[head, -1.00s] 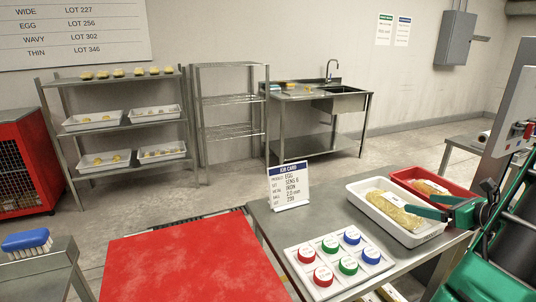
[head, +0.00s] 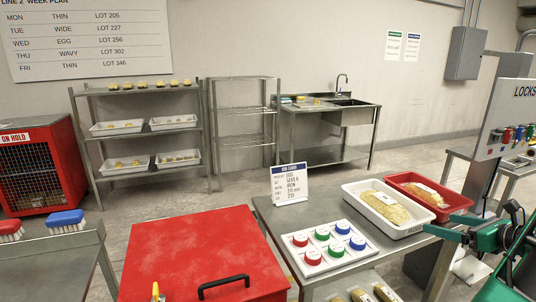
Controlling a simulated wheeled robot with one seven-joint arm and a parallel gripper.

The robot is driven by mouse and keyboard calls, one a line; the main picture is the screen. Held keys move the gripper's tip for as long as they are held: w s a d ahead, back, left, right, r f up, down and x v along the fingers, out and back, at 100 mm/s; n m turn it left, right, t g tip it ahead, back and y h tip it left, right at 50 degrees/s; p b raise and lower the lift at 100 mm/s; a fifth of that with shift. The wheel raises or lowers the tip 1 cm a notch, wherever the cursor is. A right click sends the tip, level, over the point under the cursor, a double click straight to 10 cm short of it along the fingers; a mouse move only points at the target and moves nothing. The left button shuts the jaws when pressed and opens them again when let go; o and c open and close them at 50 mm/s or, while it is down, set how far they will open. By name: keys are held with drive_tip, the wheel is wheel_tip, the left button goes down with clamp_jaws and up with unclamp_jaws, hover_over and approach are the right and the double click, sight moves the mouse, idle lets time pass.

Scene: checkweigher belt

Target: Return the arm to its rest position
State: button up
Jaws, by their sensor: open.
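My gripper (head: 447,226), with green fingers, is at the lower right of the head view. It is open, with nothing seen between its fingers. It points left, with its tips by the near right corner of the white tray (head: 398,232); I cannot tell if they touch it. My green arm (head: 505,262) runs off the right and bottom edges, and much of it is out of view. The white tray holds a yellow pack (head: 385,207) and stands on the steel table (head: 290,221).
A red tray (head: 452,206) with a pack is behind the white tray. A panel with colored buttons (head: 292,251) and a job card (head: 289,185) are on the table. A red lidded box (head: 190,250) is left of it. A locks board (head: 505,120) rises at right. Floor behind is open.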

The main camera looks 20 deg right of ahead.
drive_tip(key=a+f+n+g+y, duration=0.25)
drive_tip(key=a+n+g, duration=0.45)
drive_tip(key=a+n, duration=0.8)
drive_tip(key=s+a+r+n+g+h, duration=0.1)
drive_tip(key=s+a+r+n+g, duration=0.1)
drive_tip(key=s+a+n, duration=0.4)
drive_tip(key=s+a+r+n+g+h, duration=0.2)
drive_tip(key=s+a+n+g, duration=0.2)
drive_tip(key=s, duration=0.7)
drive_tip(key=a+n, duration=0.2)
drive_tip(key=n, duration=0.1)
drive_tip(key=shift+s+r+n, duration=0.15)
drive_tip(key=shift+s+n, duration=0.05)
drive_tip(key=shift+n, duration=0.2)
